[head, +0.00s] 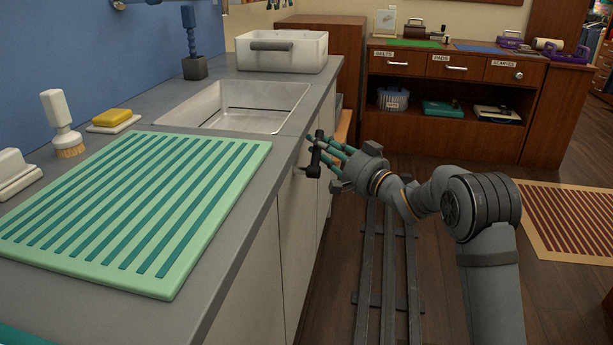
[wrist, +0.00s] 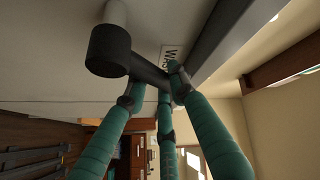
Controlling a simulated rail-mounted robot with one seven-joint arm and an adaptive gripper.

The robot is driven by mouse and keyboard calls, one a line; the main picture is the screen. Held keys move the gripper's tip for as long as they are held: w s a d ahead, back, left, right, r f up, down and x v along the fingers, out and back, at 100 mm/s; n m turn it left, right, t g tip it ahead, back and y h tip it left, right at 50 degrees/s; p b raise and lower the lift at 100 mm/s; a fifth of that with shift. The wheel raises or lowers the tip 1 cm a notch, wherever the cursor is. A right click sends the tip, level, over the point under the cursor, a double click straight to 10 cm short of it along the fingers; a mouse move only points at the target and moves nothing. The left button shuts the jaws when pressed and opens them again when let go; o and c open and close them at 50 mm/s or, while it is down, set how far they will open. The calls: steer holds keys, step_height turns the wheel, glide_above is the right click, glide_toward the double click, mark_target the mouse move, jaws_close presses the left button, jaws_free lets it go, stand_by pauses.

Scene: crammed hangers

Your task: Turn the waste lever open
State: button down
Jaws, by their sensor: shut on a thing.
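The waste lever is a black handle (head: 316,165) on the front of the grey counter, beside the sink end. In the wrist view its thick round end (wrist: 107,50) sits on a pale stub, and a dark bar runs from it down to the right. My gripper (head: 325,143) has green fingers and reaches the lever from the right. In the wrist view the fingers close around the bar, away from the round end. The lever's far tip is partly covered by the fingers.
A sink basin (head: 236,107) is set in the counter, with a white bin (head: 283,52) behind it. A green striped mat (head: 135,208) lies on the near counter. Floor rails (head: 386,275) run below my arm. A wooden drawer cabinet (head: 455,135) stands at the back.

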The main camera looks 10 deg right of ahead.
mark_target(318, 151)
steer(key=n+b, duration=0.1)
steer(key=b, duration=0.2)
steer(key=s+n+t+y+b, duration=0.1)
steer(key=n+b, duration=0.1)
steer(key=b, duration=0.1)
steer(key=shift+s+a+r+y+b, duration=0.2)
steer(key=shift+a+y+b, duration=0.1)
steer(key=shift+a+b, duration=0.1)
steer(key=n+b, duration=0.1)
steer(key=r+n+y+b, duration=0.1)
steer(key=b, duration=0.1)
steer(key=shift+s+a+r, duration=0.1)
steer(key=shift+s+r, duration=0.05)
steer(key=shift+s, duration=0.25)
steer(key=shift+r, duration=0.1)
steer(key=c, duration=1.4)
jaws_free()
steer(key=shift+c, duration=0.2)
